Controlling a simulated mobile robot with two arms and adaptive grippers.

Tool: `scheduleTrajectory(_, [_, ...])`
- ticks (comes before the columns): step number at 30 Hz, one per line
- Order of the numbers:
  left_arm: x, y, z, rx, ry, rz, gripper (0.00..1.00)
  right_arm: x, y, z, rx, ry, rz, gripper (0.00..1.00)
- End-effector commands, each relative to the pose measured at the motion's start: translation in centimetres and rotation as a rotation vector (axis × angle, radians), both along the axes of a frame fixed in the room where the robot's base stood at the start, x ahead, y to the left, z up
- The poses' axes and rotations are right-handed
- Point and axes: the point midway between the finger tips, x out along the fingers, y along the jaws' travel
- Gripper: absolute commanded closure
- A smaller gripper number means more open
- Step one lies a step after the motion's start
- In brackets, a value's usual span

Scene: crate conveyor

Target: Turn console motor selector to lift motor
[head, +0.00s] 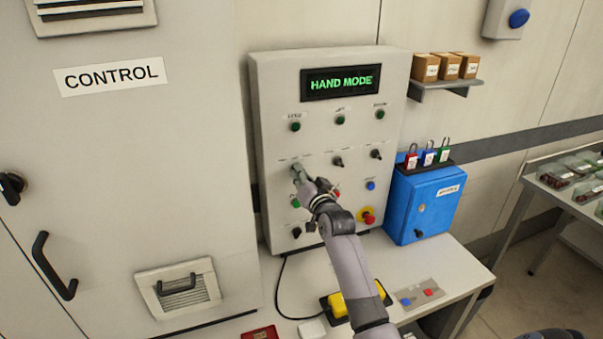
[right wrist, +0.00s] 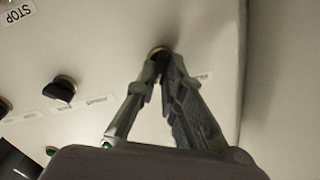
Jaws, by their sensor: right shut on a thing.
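The grey console (head: 265,105) stands upright on the worktop, and its display (head: 340,82) reads "HAND MODE" in green. My right gripper (head: 300,175) is at the leftmost selector of the console's middle row. In the right wrist view, the fingers of the gripper (right wrist: 161,68) are closed on that selector knob (right wrist: 159,50), close to the panel's edge. The fingers hide most of the knob, so its pointing direction cannot be told. Two other black selectors (head: 338,161) (head: 376,154) sit to its right. The small labels are unreadable. My left gripper is not in view.
A blue lock box (head: 425,205) stands right of the console. The control cabinet (head: 130,170) is on the left.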

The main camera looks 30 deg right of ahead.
Motion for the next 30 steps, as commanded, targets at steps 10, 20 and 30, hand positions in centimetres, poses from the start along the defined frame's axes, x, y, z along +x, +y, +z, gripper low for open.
scheduleTrajectory(10, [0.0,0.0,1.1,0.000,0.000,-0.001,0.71,0.0,0.1,0.1,-0.281,0.069,0.001,1.00])
scheduleTrajectory(20, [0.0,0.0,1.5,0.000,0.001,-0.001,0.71,0.0,0.2,0.1,-0.439,0.108,0.000,1.00])
scheduleTrajectory(30, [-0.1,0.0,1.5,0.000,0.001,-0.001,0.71,0.0,0.2,0.0,-0.482,0.117,-0.001,1.00])
